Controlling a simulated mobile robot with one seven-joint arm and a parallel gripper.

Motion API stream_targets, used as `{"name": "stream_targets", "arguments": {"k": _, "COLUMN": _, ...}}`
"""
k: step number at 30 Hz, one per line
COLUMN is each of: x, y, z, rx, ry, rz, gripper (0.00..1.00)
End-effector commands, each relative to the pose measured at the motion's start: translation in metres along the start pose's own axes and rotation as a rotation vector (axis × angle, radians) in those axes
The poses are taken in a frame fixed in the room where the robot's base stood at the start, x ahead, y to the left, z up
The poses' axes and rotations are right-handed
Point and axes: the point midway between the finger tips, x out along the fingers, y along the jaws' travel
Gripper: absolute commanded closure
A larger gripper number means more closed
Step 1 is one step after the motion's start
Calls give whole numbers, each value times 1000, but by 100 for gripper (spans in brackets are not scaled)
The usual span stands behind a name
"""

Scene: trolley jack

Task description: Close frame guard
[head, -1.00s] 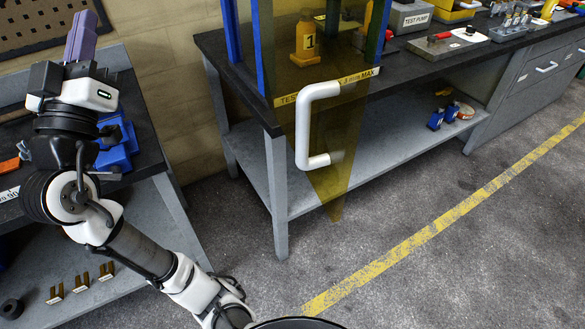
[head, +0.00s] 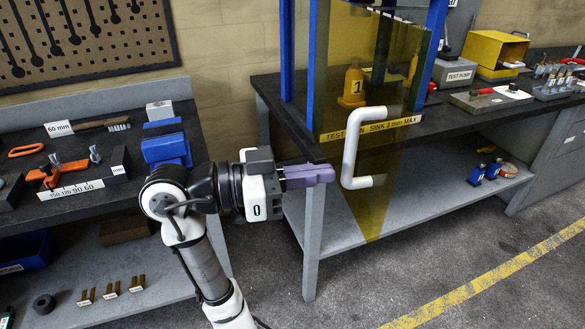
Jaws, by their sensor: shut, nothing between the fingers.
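The frame guard is a see-through yellow panel (head: 372,205) with a white D-shaped handle (head: 350,150) on its front. It hangs in front of a blue press frame (head: 318,60) on the right bench and stands swung out past the bench's front edge. My gripper (head: 330,174) has purple fingers, shut and empty. It points right, with its tips just left of the handle's lower end; I cannot tell whether they touch it. Behind the panel, an orange bottle marked 1 (head: 353,88) shows.
The left bench (head: 60,210) holds a blue vise (head: 166,150), a brush (head: 103,124) and orange tools. A grey test pump (head: 455,72) stands right of the frame. The floor (head: 450,255) in front of the right bench is clear.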

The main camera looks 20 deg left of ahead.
Motion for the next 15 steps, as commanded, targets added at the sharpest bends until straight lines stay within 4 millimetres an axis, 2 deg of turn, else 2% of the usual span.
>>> {"name": "stream_targets", "arguments": {"k": 1, "x": 13, "y": 1, "z": -3, "rx": -2, "ry": -1, "rz": 5, "gripper": 100}}
{"name": "stream_targets", "arguments": {"k": 6, "x": 46, "y": 1, "z": -3, "rx": -2, "ry": 0, "rz": 2, "gripper": 100}}
{"name": "stream_targets", "arguments": {"k": 9, "x": 61, "y": 1, "z": -2, "rx": -1, "ry": -1, "rz": 2, "gripper": 100}}
{"name": "stream_targets", "arguments": {"k": 15, "x": 77, "y": 0, "z": -1, "rx": -1, "ry": 0, "rz": 0, "gripper": 100}}
